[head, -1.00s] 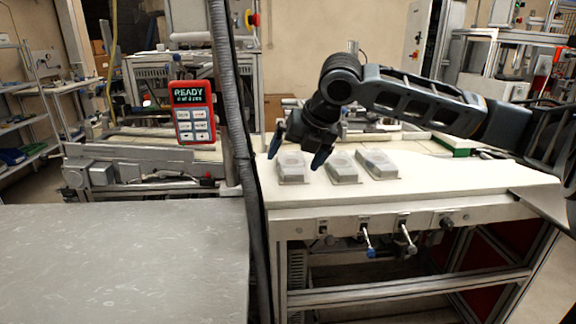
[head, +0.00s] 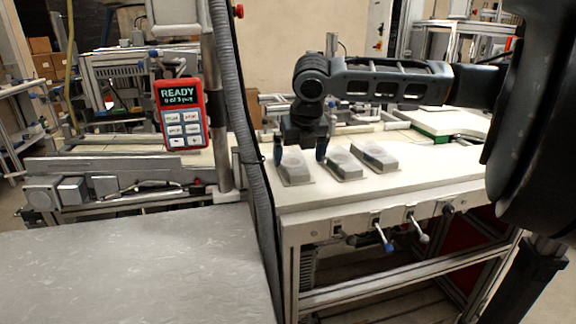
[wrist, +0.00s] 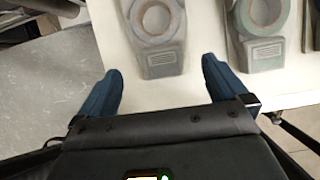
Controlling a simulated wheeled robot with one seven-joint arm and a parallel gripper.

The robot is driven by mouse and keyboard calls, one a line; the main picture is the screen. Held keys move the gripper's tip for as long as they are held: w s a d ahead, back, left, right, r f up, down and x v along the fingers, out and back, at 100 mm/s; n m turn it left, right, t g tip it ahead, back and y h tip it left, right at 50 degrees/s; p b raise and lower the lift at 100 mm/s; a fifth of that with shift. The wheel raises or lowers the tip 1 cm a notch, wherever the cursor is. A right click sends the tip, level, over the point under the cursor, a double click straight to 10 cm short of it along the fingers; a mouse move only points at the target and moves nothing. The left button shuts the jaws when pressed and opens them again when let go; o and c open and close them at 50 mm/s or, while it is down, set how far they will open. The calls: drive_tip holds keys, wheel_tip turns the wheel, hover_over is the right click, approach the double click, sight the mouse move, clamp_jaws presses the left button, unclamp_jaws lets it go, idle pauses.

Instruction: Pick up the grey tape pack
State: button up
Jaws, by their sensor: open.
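Three tape packs stand in a row on the white table (head: 440,178): a left pack (head: 295,170), a middle pack (head: 344,164) and a right pack (head: 377,156). All look greyish, each with a ring on a moulded base. In the wrist view the left pack (wrist: 160,62) has a pale grey ring, and a neighbouring pack (wrist: 262,52) has a grey-green ring. My gripper (head: 300,147) points down, open and empty, over the left pack. In the wrist view its blue fingers (wrist: 161,70) spread to either side of that pack's near end, apart from it.
A grey table (head: 130,260) lies at the front left. A vertical post with a ribbed hose (head: 255,150) stands between it and the white table. A red control box (head: 181,114) reads READY. Small levers (head: 385,240) stick out below the table's front edge.

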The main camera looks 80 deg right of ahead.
sight(297, 169)
drive_tip(key=shift+x, duration=2.7)
drive_tip(key=shift+s, duration=0.1)
drive_tip(key=c, duration=0.9)
